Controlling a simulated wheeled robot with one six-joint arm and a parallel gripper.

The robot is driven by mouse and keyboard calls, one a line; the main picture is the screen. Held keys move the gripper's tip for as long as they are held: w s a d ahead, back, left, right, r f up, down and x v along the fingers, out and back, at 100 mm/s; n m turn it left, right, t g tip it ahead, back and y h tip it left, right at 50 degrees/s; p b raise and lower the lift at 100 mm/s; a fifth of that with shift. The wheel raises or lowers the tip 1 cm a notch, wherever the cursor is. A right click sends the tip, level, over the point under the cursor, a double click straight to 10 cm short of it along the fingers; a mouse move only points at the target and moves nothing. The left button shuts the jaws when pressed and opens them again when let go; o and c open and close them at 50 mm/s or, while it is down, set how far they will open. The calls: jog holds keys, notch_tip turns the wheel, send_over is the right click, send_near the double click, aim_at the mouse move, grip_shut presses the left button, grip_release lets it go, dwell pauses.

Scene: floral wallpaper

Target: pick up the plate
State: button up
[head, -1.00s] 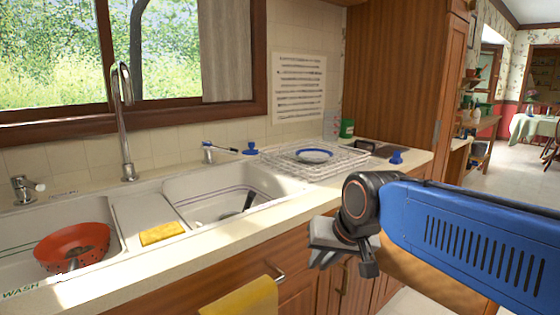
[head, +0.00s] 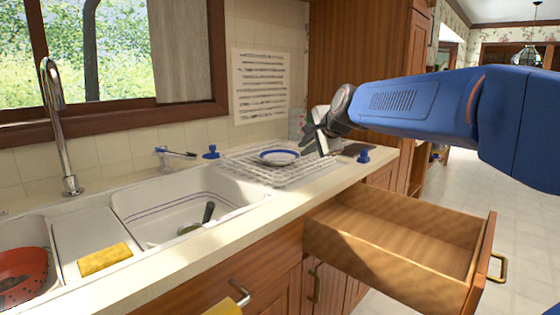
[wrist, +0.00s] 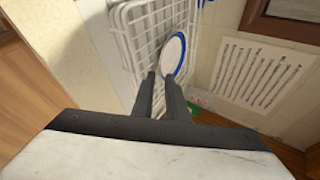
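The plate (head: 279,156) is white with a blue rim. It lies on the white wire dish rack (head: 262,171) at the right of the sink. My gripper (head: 322,149) is just right of the plate in the head view, above the rack's right side, and apart from the plate. In the wrist view, the plate (wrist: 173,54) lies beyond the fingertips, partly covered by the right finger. My gripper (wrist: 159,75) is open by a narrow gap, with nothing between its fingers.
An open, empty wooden drawer (head: 400,234) juts out below the counter. The sink (head: 180,212) holds a dark-handled utensil. A yellow sponge (head: 104,259) and a red colander (head: 24,275) are at left. A blue stopper-like object (head: 363,156) stands on the counter right of the rack.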

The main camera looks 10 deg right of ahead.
send_near(285, 169)
jog(key=w, duration=0.3)
jog(key=shift+w+r, duration=0.2)
jog(key=shift+r, duration=0.05)
jog(key=shift+a+x, duration=0.2)
jog(key=shift+x, duration=0.9)
jog(key=shift+a+x, duration=0.2)
jog(key=shift+x, duration=0.95)
jog(key=shift+w+a+f, duration=0.1)
jog(key=shift+w+f, duration=0.05)
jog(key=shift+w, duration=0.15)
grip_shut()
